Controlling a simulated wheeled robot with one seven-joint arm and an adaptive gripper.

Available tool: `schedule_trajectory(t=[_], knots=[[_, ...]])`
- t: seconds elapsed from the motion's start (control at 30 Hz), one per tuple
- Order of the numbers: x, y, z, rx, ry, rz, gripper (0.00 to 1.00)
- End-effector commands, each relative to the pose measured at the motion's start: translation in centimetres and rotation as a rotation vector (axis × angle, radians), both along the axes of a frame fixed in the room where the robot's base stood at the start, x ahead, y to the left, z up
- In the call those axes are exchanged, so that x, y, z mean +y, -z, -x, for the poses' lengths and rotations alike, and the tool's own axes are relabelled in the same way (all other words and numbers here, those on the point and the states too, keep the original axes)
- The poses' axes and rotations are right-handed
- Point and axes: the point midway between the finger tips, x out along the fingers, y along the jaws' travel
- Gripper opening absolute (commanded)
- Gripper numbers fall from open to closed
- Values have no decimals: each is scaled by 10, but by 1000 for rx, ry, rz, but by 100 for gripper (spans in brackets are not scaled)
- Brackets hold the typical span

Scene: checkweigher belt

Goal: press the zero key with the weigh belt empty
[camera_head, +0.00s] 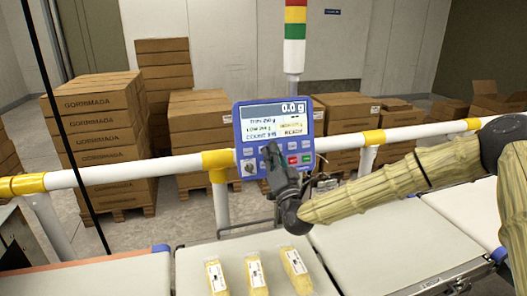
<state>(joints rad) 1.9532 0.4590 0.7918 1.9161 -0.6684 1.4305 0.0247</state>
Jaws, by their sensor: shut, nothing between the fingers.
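A blue weighing terminal (273,138) stands behind the belts. Its screen (275,118) reads 0.0 g at the top, with smaller lines below that are hard to read. Keys run below the screen, including red and green ones at the right; the zero key's label is not legible. My gripper (271,152) is shut and empty, its tip in front of the middle of the keys and hiding some of them. I cannot tell whether it touches a key. Three yellow packs (255,272) with white labels lie on the middle belt section (195,262); I cannot tell whether this is the weigh belt.
An empty belt section (385,235) lies to the right, partly under my arm. A white and yellow rail (120,175) runs behind the belts. A red, yellow and green light tower (295,30) rises behind the terminal. Stacked cartons (100,140) stand beyond the rail.

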Motion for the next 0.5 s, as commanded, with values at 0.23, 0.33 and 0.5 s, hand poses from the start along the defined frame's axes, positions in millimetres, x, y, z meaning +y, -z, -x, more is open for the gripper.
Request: schedule_trajectory(t=[0.23, 0.33, 0.5], knots=[[-1, -1, 5, 0, 0, -1, 0], [-4, -3, 12, 1, -1, 0, 0], [-7, -7, 23, 0, -2, -1, 0]])
